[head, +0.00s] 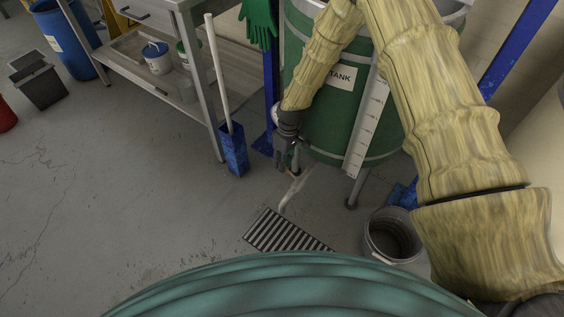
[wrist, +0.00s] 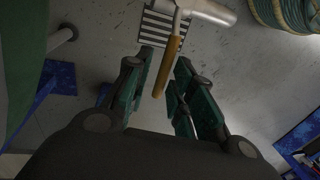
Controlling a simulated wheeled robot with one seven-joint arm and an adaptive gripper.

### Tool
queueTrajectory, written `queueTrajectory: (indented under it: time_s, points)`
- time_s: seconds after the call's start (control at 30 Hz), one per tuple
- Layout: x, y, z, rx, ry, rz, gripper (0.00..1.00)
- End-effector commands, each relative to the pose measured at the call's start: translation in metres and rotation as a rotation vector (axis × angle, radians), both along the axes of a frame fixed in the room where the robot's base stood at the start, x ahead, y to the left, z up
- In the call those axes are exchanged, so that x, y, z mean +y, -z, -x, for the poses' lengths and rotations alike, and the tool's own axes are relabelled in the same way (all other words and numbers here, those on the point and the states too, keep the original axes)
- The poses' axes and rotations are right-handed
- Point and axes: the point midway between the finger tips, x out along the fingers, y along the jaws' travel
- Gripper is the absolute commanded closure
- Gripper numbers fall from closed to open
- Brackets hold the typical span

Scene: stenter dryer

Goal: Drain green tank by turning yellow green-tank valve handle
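The green tank (head: 325,125) with a "TANK" label stands on legs in the upper middle of the head view. My gripper (head: 287,163) is low beside the tank's left side. In the wrist view, the yellow-orange valve handle (wrist: 172,62) hangs from a pale metal pipe (wrist: 207,10). My gripper (wrist: 162,76) is open there, with one green finger on each side of the handle's lower end. The handle looks to be between the fingers, with gaps visible; its depth relative to them is hard to tell. In the head view my gripper hides the handle.
A striped floor drain grate (head: 288,232) lies below the drain pipe (head: 290,196). A grey bucket (head: 375,240) stands right of the grate. A blue holder (head: 233,150) with a white pole and a metal workbench (head: 206,90) stand to the left.

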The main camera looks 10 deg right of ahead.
Motion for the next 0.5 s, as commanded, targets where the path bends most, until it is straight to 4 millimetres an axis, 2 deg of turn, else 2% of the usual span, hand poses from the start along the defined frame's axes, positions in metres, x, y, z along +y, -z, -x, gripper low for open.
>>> queueTrajectory:
  time_s: [0.33, 0.5]
  points:
    - [0.003, -0.001, 0.001, 0.001, -0.005, -0.002, 0.66]
    - [0.002, -0.012, 0.000, -0.001, -0.004, -0.002, 0.66]
